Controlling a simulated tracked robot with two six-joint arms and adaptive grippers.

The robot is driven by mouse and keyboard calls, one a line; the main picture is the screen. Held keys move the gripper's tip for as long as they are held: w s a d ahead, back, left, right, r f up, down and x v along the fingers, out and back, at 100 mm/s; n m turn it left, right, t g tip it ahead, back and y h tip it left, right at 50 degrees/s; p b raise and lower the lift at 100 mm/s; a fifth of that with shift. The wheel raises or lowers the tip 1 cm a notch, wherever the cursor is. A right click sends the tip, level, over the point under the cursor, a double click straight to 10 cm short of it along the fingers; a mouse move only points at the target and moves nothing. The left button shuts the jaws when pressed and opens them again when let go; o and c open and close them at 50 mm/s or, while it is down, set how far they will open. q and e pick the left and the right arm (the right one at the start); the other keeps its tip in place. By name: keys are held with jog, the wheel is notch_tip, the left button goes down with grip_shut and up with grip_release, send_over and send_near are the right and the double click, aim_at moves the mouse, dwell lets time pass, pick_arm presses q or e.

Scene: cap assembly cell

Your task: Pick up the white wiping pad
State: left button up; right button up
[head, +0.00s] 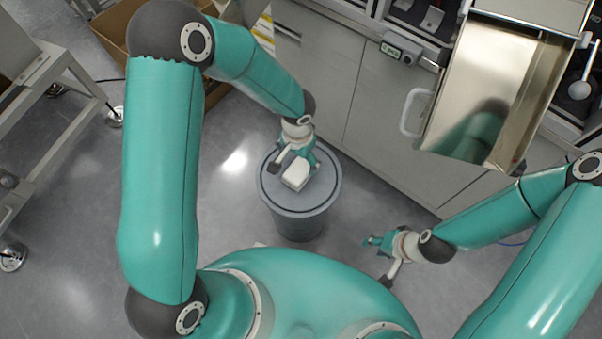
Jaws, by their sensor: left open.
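The white wiping pad (296,174) is a small pale block on the round grey top of a drum-like stand (325,189). My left gripper (292,165) is at the pad from the far side, with its fingers apart, one on the left and one on the right of the pad. I cannot tell whether the fingers touch it. My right gripper (378,262) hangs low to the right of the stand, fingers spread and empty.
Grey cabinets (399,138) stand behind and to the right of the stand. A shiny metal tray (487,95) with a white handle juts out at upper right. A cardboard box (112,30) sits at the back left, and a metal frame (50,125) stands at left. Floor between is clear.

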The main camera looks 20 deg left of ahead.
aim_at(299, 169)
pick_arm(q)
jog(key=shift+s+d+f+b, duration=0.1)
jog(key=shift+f+b, duration=0.6)
jog(key=shift+f, duration=2.25)
jog(key=c, duration=1.3)
jog(key=shift+r, duration=0.1)
notch_tip(299, 169, up, 20)
jog(key=p, duration=0.4)
jog(key=shift+p, duration=0.4)
